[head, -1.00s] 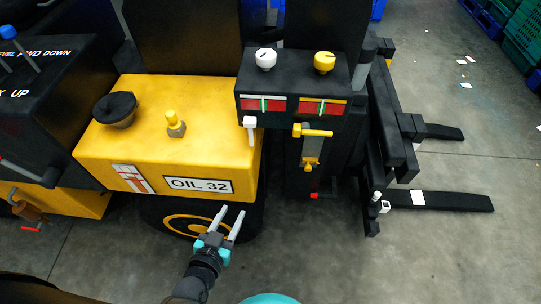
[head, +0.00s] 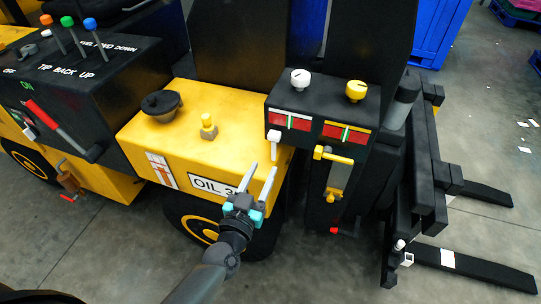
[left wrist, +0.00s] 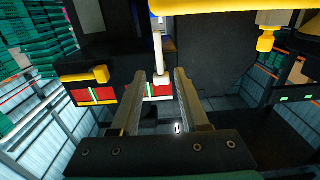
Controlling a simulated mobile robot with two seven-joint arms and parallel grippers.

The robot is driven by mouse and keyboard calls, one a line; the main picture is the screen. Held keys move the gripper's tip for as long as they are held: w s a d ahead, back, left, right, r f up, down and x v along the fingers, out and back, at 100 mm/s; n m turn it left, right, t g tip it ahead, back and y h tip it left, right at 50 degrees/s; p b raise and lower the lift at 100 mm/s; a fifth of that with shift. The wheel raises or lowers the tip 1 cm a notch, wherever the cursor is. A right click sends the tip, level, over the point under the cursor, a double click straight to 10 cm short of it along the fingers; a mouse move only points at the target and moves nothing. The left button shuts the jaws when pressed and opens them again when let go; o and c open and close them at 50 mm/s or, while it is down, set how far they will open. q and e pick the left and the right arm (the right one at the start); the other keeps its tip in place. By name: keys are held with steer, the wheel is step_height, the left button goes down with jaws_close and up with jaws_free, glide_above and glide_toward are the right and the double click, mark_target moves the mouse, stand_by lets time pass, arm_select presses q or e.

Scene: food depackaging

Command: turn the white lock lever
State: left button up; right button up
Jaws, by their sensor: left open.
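The white lock lever (head: 274,138) hangs from the lower left of the black gauge box, below the white-topped gauge. My left gripper (head: 262,169) is open and empty, below the lever and in front of the yellow hood's front edge. In the left wrist view, the white lever (left wrist: 159,55) shows beyond the open fingertips, in line with the gap and nearer the left finger. I see no contact between fingers and lever. My right gripper is not in view.
A white knob (head: 300,79) and a yellow knob (head: 355,91) top the gauge box (head: 318,112). A yellow lever (head: 335,156) is to the right of the white one. The yellow hood (head: 165,128) is at left, fork tines (head: 480,270) at right. Bare floor is in front.

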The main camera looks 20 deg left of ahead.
mark_target(273, 150)
arm_select(q)
steer(key=shift+w+d+b, duration=0.15)
steer(key=shift+w+b, duration=0.35)
steer(key=shift+w, duration=2.7)
jaws_close()
